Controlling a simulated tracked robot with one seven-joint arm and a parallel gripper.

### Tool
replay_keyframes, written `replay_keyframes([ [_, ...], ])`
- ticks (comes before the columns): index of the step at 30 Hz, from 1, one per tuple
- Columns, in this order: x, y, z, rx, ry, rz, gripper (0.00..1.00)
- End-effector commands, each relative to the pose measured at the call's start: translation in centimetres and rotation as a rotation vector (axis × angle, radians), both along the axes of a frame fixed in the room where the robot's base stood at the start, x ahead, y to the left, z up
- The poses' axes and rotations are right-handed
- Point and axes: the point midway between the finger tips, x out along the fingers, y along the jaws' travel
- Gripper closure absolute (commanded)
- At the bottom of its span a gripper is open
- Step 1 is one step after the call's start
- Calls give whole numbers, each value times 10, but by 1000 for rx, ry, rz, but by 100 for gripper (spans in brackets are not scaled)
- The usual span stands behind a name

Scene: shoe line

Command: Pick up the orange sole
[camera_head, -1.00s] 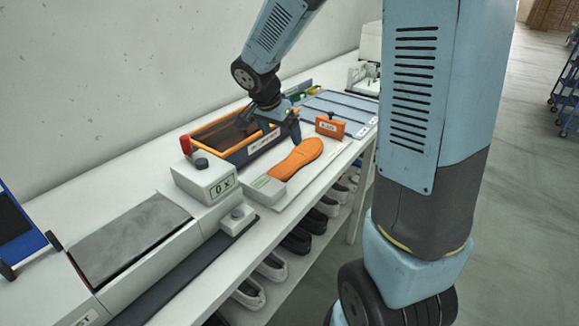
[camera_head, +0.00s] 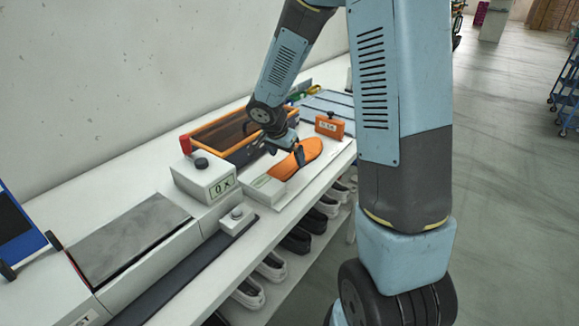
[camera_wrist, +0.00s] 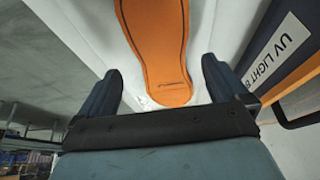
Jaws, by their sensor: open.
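In the wrist view the sole (camera_wrist: 157,45) runs from the top edge to a rounded end. My gripper (camera_wrist: 165,85) is open there, with one dark finger on either side of that end and nothing held.
An orange-rimmed box (camera_head: 247,155) stands behind the sole; its UV light label shows in the wrist view. An orange block (camera_head: 329,126) stands beyond. A white box with a dial (camera_head: 203,178) is to the left. Shoes (camera_head: 296,240) sit on the shelf below.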

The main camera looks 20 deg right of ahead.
Motion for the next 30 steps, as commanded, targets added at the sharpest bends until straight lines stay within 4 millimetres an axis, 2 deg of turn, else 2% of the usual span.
replay_keyframes([
  [4, 6, -4, -19, 1, 4, 0, 0],
  [9, 9, -9, -32, -1, 3, 1, 0],
  [18, 9, -10, -35, 0, 1, 0, 0],
  [30, 9, -10, -35, 0, 1, 0, 39],
])
